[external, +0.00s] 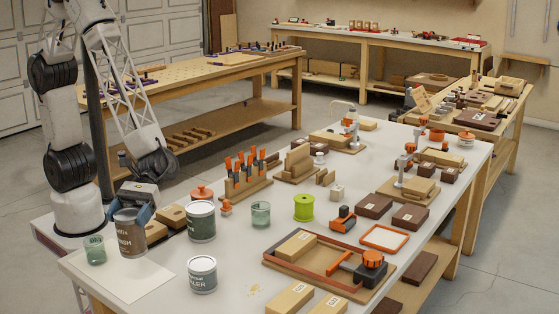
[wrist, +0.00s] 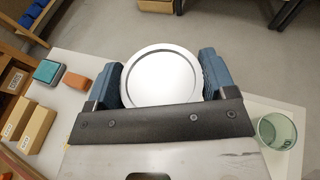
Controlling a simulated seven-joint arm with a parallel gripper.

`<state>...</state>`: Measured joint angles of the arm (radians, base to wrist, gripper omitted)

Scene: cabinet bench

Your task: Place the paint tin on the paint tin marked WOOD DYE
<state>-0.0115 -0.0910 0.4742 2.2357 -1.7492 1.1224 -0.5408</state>
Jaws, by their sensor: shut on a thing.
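My gripper (external: 131,210) is shut on a brown paint tin (external: 131,240), upright, its label partly hidden and ending in "ISH". In the wrist view its pale round lid (wrist: 161,76) sits between the two blue fingers. I cannot tell whether its base is touching the table. A larger dark green tin (external: 201,222) stands to the right of it; its label is too small to read. A smaller grey tin (external: 202,275), label ending in "LER", stands in front of the green one. I cannot make out WOOD DYE on any tin.
A green glass (external: 95,250) stands left of the held tin, also in the wrist view (wrist: 278,131). A white sheet (external: 125,281) lies in front. Orange-handled tools in a rack (external: 245,180), another glass (external: 261,214) and a lime spool (external: 304,207) stand further right.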

